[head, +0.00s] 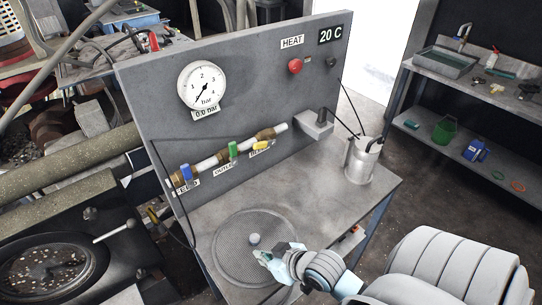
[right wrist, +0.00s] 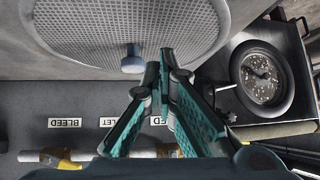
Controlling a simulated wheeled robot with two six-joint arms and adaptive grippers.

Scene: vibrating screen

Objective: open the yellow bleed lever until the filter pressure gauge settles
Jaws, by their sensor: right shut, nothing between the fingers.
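The yellow bleed lever (head: 262,146) sits at the right end of the pipe on the grey panel, partly over its label and lying roughly along the pipe. In the right wrist view a yellow part (right wrist: 66,162) shows near the BLEED label. The round white pressure gauge (head: 203,86) has its needle pointing down and left, and its plate (head: 206,113) reads 0.0 bar. My right gripper (head: 266,257) is shut and empty, over the round mesh screen on the bench, well apart from the lever. Its teal fingertips (right wrist: 165,62) meet in the right wrist view. My left gripper is not in view.
A blue lever (head: 186,172) and a green lever (head: 233,150) sit on the same pipe. The mesh screen (head: 235,270) lies on the bench. A metal jug (head: 361,163) stands at the bench's right. A red button (head: 295,66) is on the panel. The bench between screen and jug is clear.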

